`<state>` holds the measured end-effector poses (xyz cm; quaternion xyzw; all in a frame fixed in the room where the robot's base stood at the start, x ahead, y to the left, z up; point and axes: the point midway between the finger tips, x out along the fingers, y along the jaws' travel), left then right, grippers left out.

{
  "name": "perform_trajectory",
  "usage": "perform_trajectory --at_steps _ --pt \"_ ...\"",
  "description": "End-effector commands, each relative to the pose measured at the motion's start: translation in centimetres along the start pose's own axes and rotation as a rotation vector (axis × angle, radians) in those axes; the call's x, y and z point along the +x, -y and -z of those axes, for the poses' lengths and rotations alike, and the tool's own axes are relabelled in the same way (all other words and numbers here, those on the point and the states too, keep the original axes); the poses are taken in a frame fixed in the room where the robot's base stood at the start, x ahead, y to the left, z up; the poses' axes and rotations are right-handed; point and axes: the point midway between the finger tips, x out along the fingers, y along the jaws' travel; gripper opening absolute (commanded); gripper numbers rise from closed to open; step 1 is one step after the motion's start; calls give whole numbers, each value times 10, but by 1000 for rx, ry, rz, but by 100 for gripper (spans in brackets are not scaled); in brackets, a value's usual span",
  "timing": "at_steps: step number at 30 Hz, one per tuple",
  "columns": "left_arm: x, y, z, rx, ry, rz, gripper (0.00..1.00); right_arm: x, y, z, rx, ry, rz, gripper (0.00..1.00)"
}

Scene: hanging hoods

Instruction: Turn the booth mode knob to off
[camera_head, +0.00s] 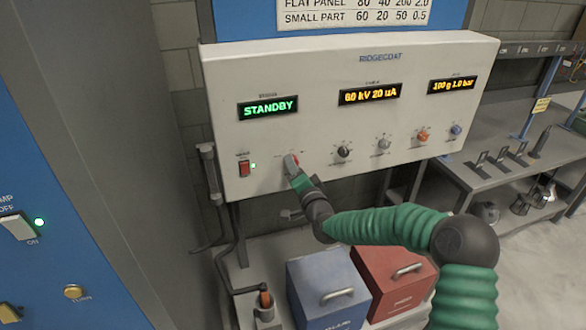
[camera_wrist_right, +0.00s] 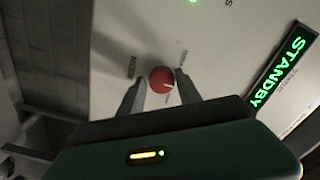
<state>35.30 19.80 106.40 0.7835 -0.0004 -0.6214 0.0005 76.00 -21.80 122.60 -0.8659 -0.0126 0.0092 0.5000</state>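The mode knob is a round red knob (camera_wrist_right: 162,80) on the pale front panel of the control box (camera_head: 330,110). In the wrist view, the two fingers of my right gripper (camera_wrist_right: 160,76) straddle the knob, with a narrow gap visible at the left finger. The green display (camera_head: 268,107) reads STANDBY. My left gripper is not in view.
A red rocker switch (camera_head: 244,168) sits left of the knob, and several smaller knobs, such as a black one (camera_head: 344,152), are to the right. A blue box (camera_head: 328,288) and a red box (camera_head: 394,279) stand below. A blue cabinet (camera_head: 60,260) is at left.

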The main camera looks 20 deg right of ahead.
Motion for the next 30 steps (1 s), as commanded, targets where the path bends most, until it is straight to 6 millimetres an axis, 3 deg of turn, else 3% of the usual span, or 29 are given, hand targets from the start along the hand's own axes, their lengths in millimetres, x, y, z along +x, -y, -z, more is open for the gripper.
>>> perform_trajectory --at_steps 3,15,20,30 --pt "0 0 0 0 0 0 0 0 0 0 0 0 1 57" --pt "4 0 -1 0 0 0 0 -9 1 -1 -2 2 3 57" --pt "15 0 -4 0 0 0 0 -46 -2 -1 -5 1 3 57" --pt "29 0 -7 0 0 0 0 -141 -3 0 -5 1 0 57"
